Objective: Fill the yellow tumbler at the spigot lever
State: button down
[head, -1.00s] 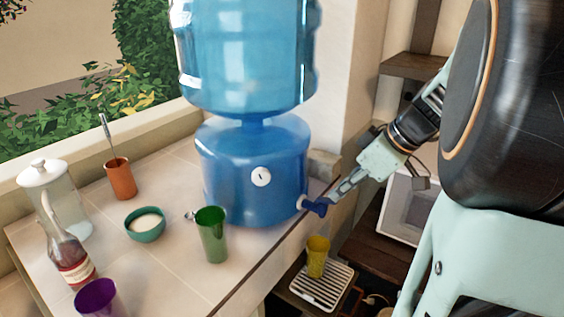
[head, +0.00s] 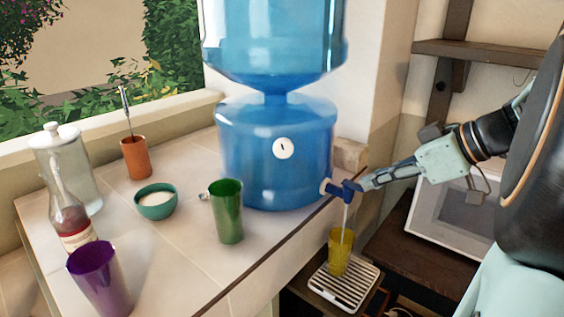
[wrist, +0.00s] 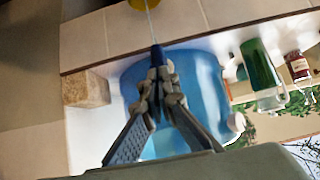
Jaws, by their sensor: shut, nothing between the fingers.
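The yellow tumbler (head: 338,258) stands upright on a slatted drip tray (head: 350,296), below the counter edge. The blue spigot lever (head: 349,191) sticks out from the base of the blue water dispenser (head: 270,160). A thin stream of water falls from the spigot into the tumbler. My gripper (head: 366,186) is shut with nothing between its fingers, its tips touching or right at the lever. The wrist view shows the fingertips (wrist: 160,88) at the lever, the stream beyond them, and part of the yellow tumbler (wrist: 140,4) at the top edge. The water level inside is unclear.
A white-framed box (head: 455,215) is at right.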

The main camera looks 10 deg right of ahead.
jog(key=shift+s+f+b, duration=0.1)
jog(key=shift+f+b, duration=0.4)
jog(key=shift+b, duration=0.55)
jog(key=shift+r, duration=0.3)
dwell(1.0)
jog(key=shift+r+p, duration=0.3)
jog(key=shift+r, duration=0.4)
jog(key=s+d+r+p, duration=0.1)
jog(key=r, duration=0.5)
jog(key=s+d+r+p, duration=0.1)
jog(key=s+r, duration=0.1)
jog(key=r, duration=0.4)
jog(key=shift+d+r+p, duration=0.25)
jog(key=shift+r+p, duration=0.05)
jog(key=shift+p, duration=0.05)
dwell(0.3)
